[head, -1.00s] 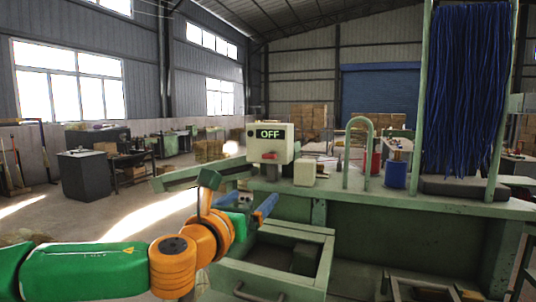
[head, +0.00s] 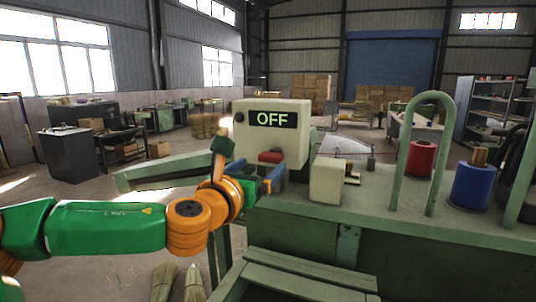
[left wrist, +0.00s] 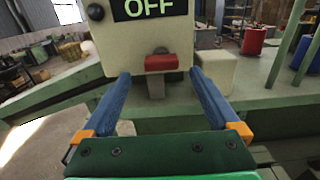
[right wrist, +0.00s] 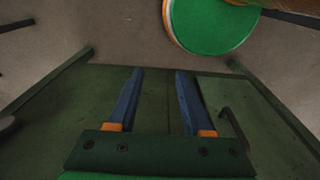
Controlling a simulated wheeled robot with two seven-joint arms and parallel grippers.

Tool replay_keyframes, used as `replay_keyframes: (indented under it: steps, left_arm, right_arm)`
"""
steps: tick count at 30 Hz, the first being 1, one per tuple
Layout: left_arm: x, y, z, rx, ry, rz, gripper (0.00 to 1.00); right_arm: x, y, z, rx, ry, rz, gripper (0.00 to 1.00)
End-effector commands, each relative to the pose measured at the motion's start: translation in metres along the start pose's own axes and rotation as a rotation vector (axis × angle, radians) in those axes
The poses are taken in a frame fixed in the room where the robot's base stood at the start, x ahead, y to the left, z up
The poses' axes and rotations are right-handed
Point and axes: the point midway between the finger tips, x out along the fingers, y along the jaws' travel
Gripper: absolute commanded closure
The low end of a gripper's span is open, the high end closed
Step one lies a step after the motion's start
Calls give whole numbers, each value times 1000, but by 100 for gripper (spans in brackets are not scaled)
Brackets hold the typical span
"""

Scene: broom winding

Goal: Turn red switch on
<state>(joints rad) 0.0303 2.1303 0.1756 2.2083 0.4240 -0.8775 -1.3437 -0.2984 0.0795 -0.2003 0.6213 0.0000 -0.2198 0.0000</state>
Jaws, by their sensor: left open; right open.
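A cream control box (head: 290,130) stands on the green workbench, with a dark panel reading OFF (head: 272,119). The red switch (head: 270,157) sits low on the front of the box. It shows in the left wrist view (left wrist: 161,62) on a grey lever, centred between the fingers and beyond their tips. My left gripper (head: 272,181) is open and empty, just in front of and a little below the switch. Its blue fingers show in the left wrist view (left wrist: 160,75). My right gripper (right wrist: 157,72) is open and empty, facing a dark green surface; it is not in the head view.
A small cream box (head: 326,181) stands right of the control box. A green hoop (head: 428,150), a red spool (head: 421,159) and a blue spool (head: 472,186) are farther right on the green workbench (head: 390,210). Straw broom heads (head: 164,282) are below at the front.

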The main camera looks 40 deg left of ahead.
Motion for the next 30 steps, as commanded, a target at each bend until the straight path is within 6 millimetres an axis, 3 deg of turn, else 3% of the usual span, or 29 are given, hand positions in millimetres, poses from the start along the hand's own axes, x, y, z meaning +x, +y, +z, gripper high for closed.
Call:
replay_keyframes:
  steps: [9, 21, 23, 30]
  left_arm:
    - [46, 0, 2, 1, 3, 2, 5]
    - [56, 0, 0, 0, 0, 0, 5]
    - [56, 0, 0, 0, 0, 0, 19]
    - [56, 0, 0, 0, 0, 0, 83]
  right_arm:
    - [-19, 2, 3, 0, -9, 2, 50]
    - [-20, 2, 0, 0, -4, 2, 50]
    - [-20, 2, 0, 0, -4, 2, 50]
    - [-20, 0, 0, 0, -3, 0, 50]
